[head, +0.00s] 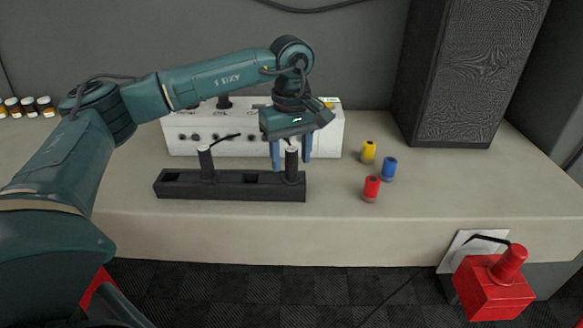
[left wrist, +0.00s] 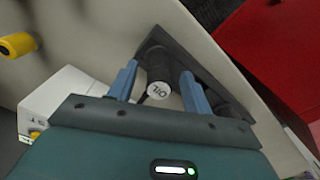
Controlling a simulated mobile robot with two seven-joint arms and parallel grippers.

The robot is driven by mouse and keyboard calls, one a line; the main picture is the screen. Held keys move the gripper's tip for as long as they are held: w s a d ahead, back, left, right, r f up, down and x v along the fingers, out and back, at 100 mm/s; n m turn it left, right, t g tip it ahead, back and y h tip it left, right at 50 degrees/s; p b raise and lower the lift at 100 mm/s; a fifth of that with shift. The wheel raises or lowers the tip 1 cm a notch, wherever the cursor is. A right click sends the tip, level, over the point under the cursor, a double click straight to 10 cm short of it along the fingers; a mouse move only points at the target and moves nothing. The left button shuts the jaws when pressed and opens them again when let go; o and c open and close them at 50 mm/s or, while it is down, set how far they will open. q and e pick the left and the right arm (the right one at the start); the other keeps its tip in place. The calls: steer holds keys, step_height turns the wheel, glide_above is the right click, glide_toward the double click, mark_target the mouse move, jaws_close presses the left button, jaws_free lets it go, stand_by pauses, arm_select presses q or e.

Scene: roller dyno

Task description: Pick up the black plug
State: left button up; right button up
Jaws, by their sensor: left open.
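A black plug (head: 291,168) with a white top stands upright in the right end of a black rack (head: 240,190) on the bench. In the left wrist view the plug (left wrist: 158,91) shows its round white top marked "OIL". My left gripper (head: 291,163) points down over that end of the rack, with its blue fingers open. The fingers in the left wrist view (left wrist: 159,72) lie on either side of the plug; I cannot tell if they touch it. A second black plug (head: 206,165) with a thin cable stands further left in the rack. My right gripper is not in view.
A white box (head: 190,135) with a row of sockets stands just behind the rack. Yellow (head: 368,151), blue (head: 389,168) and red (head: 371,189) cylinders stand to the right. A dark speaker-like cabinet (head: 455,80) is at the back right.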

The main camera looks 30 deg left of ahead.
mark_target(291, 177)
arm_select(q)
steer(key=shift+f, duration=1.3)
steer(key=shift+c, duration=0.5)
jaws_close()
